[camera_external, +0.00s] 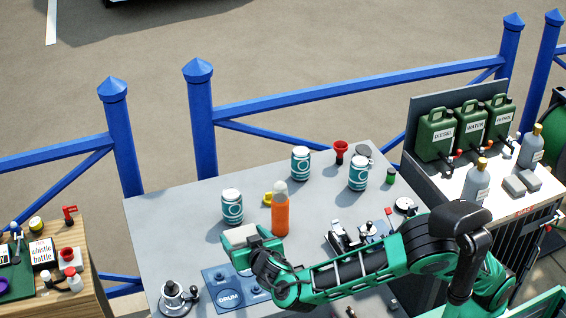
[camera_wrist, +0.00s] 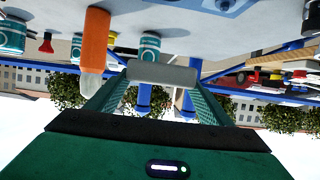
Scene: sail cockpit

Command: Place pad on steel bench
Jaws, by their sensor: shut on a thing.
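The pad (camera_external: 238,234) is a small light-grey block. My gripper (camera_external: 250,240) is shut on it and holds it over the front left of the grey bench, which looks like the steel bench (camera_external: 160,225). In the wrist view the pad (camera_wrist: 162,73) spans between my two green fingertips, and the bench (camera_wrist: 200,35) fills the top of the picture. The gap between pad and bench top is hard to judge.
An orange bottle (camera_external: 281,212) stands close right of the pad. A teal-and-white can (camera_external: 232,206) is behind it. A blue DRUM plate (camera_external: 228,290) lies in front. Two grey blocks (camera_external: 515,185) lie on the right-hand cabinet. Bare bench lies at the left.

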